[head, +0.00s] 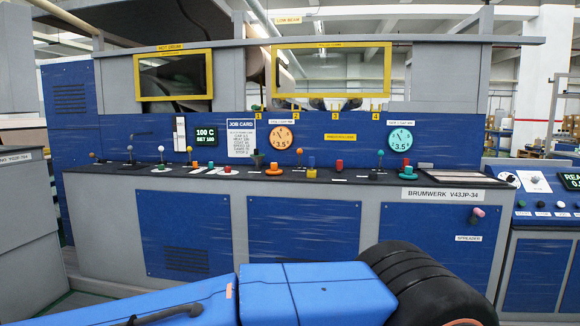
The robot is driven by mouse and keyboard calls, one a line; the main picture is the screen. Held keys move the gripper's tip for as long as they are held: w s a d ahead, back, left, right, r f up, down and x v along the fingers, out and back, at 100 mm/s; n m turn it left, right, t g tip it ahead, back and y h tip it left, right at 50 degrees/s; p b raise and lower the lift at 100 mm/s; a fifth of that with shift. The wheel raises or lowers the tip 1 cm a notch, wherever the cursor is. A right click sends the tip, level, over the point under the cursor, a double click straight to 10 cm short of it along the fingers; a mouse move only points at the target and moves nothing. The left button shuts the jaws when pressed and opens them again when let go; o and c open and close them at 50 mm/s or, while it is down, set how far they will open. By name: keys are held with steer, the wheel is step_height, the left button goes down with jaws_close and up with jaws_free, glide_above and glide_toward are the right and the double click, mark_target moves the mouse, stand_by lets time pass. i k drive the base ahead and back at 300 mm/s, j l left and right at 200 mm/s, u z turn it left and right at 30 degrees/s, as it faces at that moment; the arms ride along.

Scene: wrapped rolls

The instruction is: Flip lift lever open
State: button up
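Several small levers with ball knobs stand along the dark top of the grey and blue machine console (95,225). A pink-knobbed handle (478,212) sits on the right front panel above a label reading SPREADER. My gripper is not in view.
An orange dial (280,138), a teal dial (400,139) and a green readout (206,137) are on the blue back panel. Two yellow-framed windows (332,44) are above. Another control console (545,210) stands at right, and a grey cabinet (28,240) at left.

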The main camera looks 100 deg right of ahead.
mark_target(339, 163)
steer(key=z, duration=3.45)
